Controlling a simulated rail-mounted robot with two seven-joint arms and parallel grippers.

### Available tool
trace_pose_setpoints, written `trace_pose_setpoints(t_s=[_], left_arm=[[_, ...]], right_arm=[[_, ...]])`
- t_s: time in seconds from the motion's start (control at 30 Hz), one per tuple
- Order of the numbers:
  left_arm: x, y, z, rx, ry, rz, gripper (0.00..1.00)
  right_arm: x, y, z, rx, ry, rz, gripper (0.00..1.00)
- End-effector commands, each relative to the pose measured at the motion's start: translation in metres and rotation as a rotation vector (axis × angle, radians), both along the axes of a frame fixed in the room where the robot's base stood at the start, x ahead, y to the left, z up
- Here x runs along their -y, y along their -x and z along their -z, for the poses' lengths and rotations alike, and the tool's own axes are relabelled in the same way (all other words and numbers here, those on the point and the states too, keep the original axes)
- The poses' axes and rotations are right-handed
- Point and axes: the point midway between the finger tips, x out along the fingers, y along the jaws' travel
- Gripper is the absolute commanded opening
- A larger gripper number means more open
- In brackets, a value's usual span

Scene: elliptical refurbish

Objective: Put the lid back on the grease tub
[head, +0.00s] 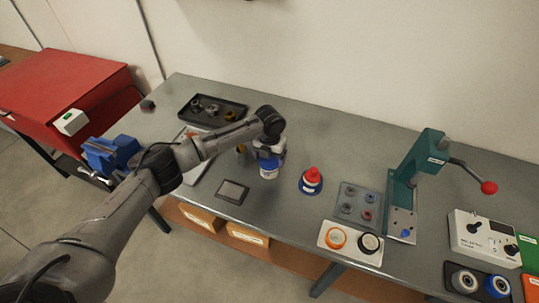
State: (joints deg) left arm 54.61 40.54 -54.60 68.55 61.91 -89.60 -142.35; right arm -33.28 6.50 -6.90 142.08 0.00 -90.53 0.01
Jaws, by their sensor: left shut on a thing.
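My right gripper is not in view.
A dark flat pad (232,192) lies front left, and a black parts tray (212,109) behind. A green press (420,165) and a ring tray (351,242) are to the right. The back middle bench is clear.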

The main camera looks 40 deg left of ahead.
Motion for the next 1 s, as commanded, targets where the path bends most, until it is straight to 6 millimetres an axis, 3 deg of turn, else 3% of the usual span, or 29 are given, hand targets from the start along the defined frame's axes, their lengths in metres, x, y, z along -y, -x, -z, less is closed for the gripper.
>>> trace_pose_setpoints(t_s=[1.0], left_arm=[[0.0,0.0002,-0.0004,0.0,0.0,0.0,0.6]], right_arm=[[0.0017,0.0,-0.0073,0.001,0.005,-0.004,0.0]])
